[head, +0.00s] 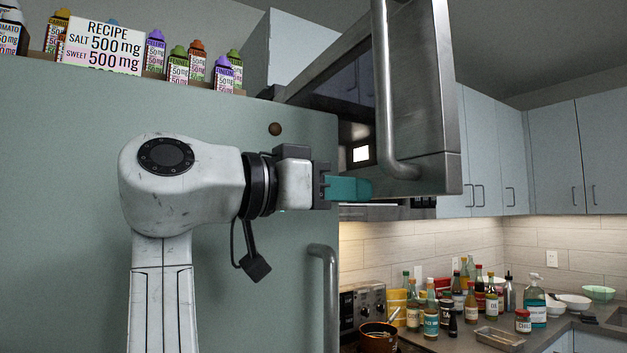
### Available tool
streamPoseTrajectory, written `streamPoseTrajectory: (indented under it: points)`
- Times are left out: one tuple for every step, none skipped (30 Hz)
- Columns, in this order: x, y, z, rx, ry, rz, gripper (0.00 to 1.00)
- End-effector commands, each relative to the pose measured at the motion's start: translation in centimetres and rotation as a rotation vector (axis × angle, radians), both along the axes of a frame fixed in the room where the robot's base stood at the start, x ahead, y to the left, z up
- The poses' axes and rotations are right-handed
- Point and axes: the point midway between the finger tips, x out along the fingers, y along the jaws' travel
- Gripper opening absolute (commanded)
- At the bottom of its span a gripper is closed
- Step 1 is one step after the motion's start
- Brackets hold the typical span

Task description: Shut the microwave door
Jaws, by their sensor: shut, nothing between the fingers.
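The microwave (318,65) is mounted high above the stove, at the upper centre of the head view. Its door (424,75) stands open and swings out toward me, with a long vertical metal handle (382,95) on its face. Part of the lit interior shows as a bright spot behind the door. My gripper (362,188) has teal fingers, is shut and empty, and points right. Its tips appear at the lower left edge of the door, near the handle's bottom end. I cannot tell whether they touch the door.
A pale green fridge (90,130) with a handle (325,290) fills the left, with a recipe sign (101,45) and several bottles on top. Below right are a pot (378,335) on the stove and a counter crowded with bottles. Wall cabinets (490,140) line the right.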

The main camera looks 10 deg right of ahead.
Motion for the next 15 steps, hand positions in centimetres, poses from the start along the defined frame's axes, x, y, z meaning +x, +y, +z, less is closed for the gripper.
streamPoseTrajectory:
  points:
    - [0.2,-1.0,0.1,0.002,0.0,-0.002,0.0]
    - [0.3,-1.4,0.2,0.001,0.0,-0.001,0.0]
    - [0.5,-2.0,0.2,0.002,0.001,-0.001,0.0]
    - [0.6,-2.4,0.2,0.002,0.001,-0.001,0.0]
    - [0.7,-2.7,0.1,0.001,0.001,-0.001,0.0]
    - [0.8,-3.1,0.1,0.001,0.001,-0.001,0.0]
    - [0.9,-3.4,0.1,0.001,0.001,0.0,0.0]
    - [1.0,-3.7,0.1,0.001,0.001,0.0,0.0]
    - [1.0,-3.9,0.1,0.001,0.001,0.0,0.0]
    - [1.1,-4.1,0.1,0.001,0.0,0.0,0.0]
    - [1.1,-4.2,0.1,0.001,0.0,0.0,0.0]
    - [1.1,-4.3,0.0,0.001,0.0,0.0,0.0]
    - [1.1,-4.4,0.0,0.001,0.0,0.0,0.0]
    - [1.1,-4.4,0.0,0.0,0.0,0.0,0.0]
    - [1.1,-4.4,0.0,0.0,0.0,0.0,0.0]
